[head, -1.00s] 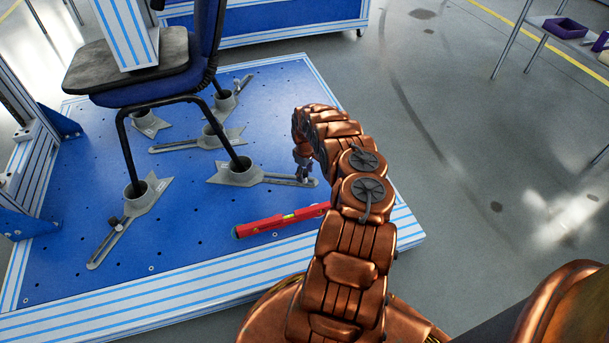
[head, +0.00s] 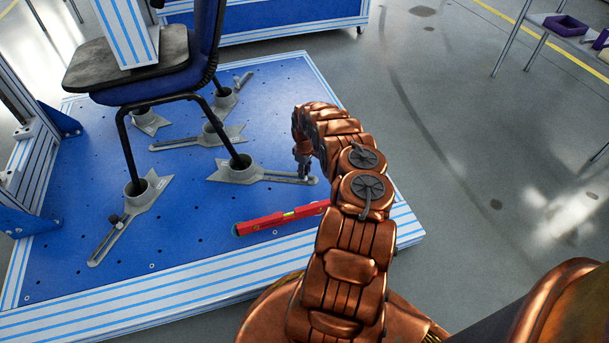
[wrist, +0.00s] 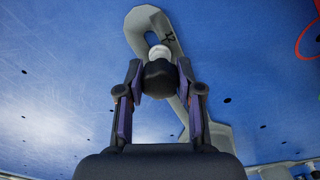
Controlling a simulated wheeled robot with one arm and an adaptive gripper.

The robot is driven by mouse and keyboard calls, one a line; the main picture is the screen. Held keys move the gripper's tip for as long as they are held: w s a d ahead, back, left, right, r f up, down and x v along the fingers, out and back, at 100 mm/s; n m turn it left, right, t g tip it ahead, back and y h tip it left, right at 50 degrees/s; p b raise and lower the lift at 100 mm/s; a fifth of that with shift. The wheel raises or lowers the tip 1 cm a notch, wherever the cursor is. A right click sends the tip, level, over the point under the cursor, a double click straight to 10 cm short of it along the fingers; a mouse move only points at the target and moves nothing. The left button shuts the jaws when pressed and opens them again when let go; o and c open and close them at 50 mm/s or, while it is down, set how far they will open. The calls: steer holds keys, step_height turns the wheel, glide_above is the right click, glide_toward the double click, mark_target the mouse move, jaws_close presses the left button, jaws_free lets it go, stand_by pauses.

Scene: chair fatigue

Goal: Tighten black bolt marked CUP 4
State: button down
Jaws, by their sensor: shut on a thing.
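My gripper (wrist: 160,95) is shut on a black bolt (wrist: 159,77) in the wrist view, with a finger on each side of its dark knob. A pale round part shows just beyond the knob. The bolt stands at the slotted end of a grey cup arm (wrist: 146,18); a small dark mark, too small to read surely, is on that end. In the head view my gripper (head: 303,170) is at the right end of the slotted arm of the front-right cup (head: 240,170), where a chair leg stands. The bolt itself is mostly hidden there.
A red spirit level (head: 285,216) lies on the blue platform (head: 190,265) close in front of my arm. The blue chair (head: 150,90) stands with its legs in grey cups. Another cup (head: 140,190) with a black bolt (head: 116,221) is at the left.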

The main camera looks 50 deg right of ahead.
steer(key=shift+w+r+m, duration=0.1)
steer(key=shift+m, duration=1.8)
steer(key=shift+m, duration=0.3)
steer(key=shift+a+m, duration=0.1)
steer(key=shift+m, duration=0.2)
steer(key=m, duration=0.3)
